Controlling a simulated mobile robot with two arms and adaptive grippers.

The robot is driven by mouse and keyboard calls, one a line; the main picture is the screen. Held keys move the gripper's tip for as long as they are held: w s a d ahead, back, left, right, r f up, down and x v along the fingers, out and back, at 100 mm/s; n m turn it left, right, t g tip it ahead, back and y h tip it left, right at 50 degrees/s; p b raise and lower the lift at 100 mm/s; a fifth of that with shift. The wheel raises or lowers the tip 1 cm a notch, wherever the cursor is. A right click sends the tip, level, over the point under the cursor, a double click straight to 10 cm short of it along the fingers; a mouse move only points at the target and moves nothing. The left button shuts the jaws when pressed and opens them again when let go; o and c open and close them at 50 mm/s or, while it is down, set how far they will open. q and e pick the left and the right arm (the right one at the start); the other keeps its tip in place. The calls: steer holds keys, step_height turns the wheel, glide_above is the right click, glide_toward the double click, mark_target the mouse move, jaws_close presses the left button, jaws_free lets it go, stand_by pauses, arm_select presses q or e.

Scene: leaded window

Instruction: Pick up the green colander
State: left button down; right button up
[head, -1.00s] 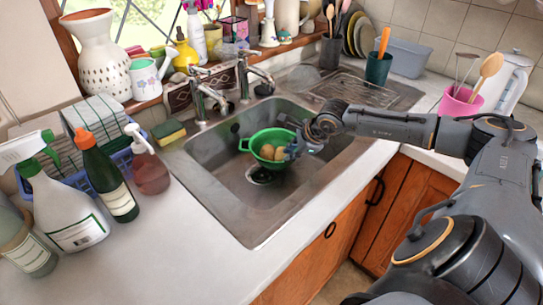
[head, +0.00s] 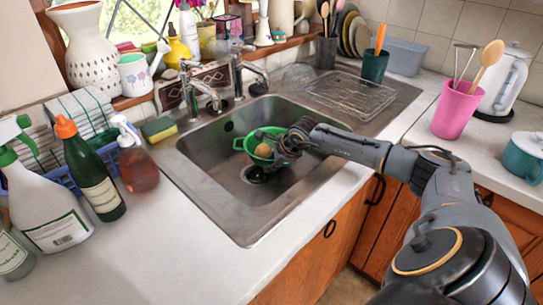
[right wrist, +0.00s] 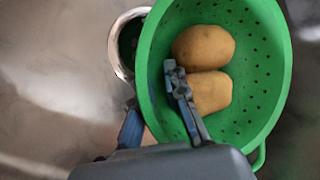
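The green colander (head: 254,140) stands in the sink, with a potato (head: 264,150) showing in it. In the right wrist view the colander (right wrist: 252,60) fills the upper right and holds two brown potatoes (right wrist: 203,47). My right gripper (head: 285,152) is at the colander's near right side and hides part of it. In the wrist view my right gripper (right wrist: 153,103) straddles the rim: one finger is inside the bowl beside the lower potato, the other outside the wall. The fingers stand apart; firm contact with the wall does not show. My left gripper is out of view.
The metal sink (head: 207,160) surrounds the colander, with its drain (head: 255,176) beside it. Two taps (head: 207,92) rise behind. Bottles, including a green one (head: 92,180), crowd the left counter. A pink cup (head: 456,112) stands at right. The front counter is clear.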

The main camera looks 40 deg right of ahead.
jaws_close()
steer(key=shift+r, duration=0.1)
